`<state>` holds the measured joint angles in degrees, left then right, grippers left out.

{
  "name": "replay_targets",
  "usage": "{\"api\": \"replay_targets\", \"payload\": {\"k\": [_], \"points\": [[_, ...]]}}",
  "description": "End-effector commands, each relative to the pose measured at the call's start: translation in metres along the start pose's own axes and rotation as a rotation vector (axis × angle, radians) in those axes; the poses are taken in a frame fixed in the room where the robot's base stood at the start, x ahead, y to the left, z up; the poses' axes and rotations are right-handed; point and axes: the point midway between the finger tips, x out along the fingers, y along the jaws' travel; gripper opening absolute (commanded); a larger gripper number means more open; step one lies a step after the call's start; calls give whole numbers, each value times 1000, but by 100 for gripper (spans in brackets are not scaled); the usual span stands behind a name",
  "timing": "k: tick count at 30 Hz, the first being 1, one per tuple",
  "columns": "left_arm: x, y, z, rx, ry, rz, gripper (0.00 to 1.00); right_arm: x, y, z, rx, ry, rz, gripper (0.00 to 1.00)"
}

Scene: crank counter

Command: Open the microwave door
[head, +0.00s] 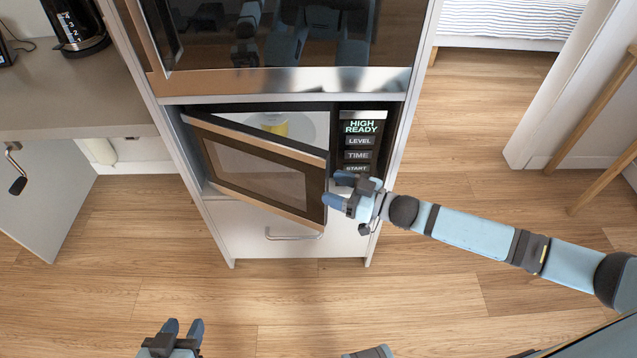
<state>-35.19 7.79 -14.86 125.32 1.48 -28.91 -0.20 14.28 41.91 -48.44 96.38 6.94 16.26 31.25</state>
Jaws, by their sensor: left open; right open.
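The microwave (358,116) sits in a tall white cabinet, below a dark glass oven. Its door (258,170) is hinged at the left and stands partly open, its right edge swung out toward me. A yellow item (274,125) shows inside on a light round plate. My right gripper (338,189) is open at the door's free right edge, in front of the lower control panel. I cannot tell whether its fingers touch the door. My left gripper (183,328) is open and empty, low over the floor at the bottom of the view.
A drawer with a metal handle (294,234) is under the microwave. A counter (70,95) with a coffee pot (76,25) stands at the left. The wooden floor in front is clear.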

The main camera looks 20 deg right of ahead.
Motion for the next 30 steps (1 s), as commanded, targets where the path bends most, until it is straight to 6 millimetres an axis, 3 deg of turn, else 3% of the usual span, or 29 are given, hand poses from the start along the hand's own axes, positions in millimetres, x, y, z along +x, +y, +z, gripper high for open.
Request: {"api": "replay_targets", "payload": {"k": [3, 7, 20, 28, 30], "points": [[0, 0, -2, -1, 10, 1, 43, 23, 0, 0, -1, 3, 0, 62], [0, 0, -2, -2, 12, 3, 43, 38, 0, 0, 0, 0, 1, 62], [1, 0, 0, -2, 10, 4, 43, 47, 0, 0, 0, -1, 1, 62], [1, 0, 0, -2, 9, 4, 43, 46, 0, 0, 0, -1, 1, 0], [1, 0, 0, -2, 9, 4, 43, 46, 0, 0, 0, -1, 1, 0]]}}
